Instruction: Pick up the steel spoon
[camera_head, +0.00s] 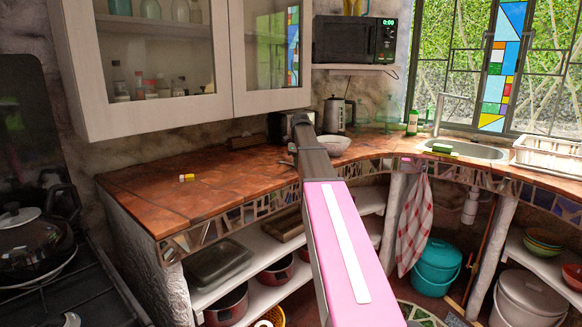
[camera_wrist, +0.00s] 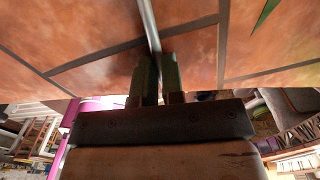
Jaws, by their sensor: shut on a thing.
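The steel spoon (camera_wrist: 148,22) shows in the wrist view as a thin, shiny strip running from the top edge down between my fingers. Its far end is out of the picture. My gripper (camera_wrist: 155,66) has two dark green fingers shut on the strip, close over the terracotta counter tiles. I cannot tell whether the spoon still touches the tiles. In the head view my pink and black arm reaches over the counter (camera_head: 135,195), and I cannot make out the spoon there.
A white bowl (camera_head: 333,145) and a kettle (camera_head: 338,115) stand just right of my arm. Wall cabinets (camera_head: 150,70) hang above. A sink (camera_head: 465,149) and dish rack (camera_head: 550,152) are at right.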

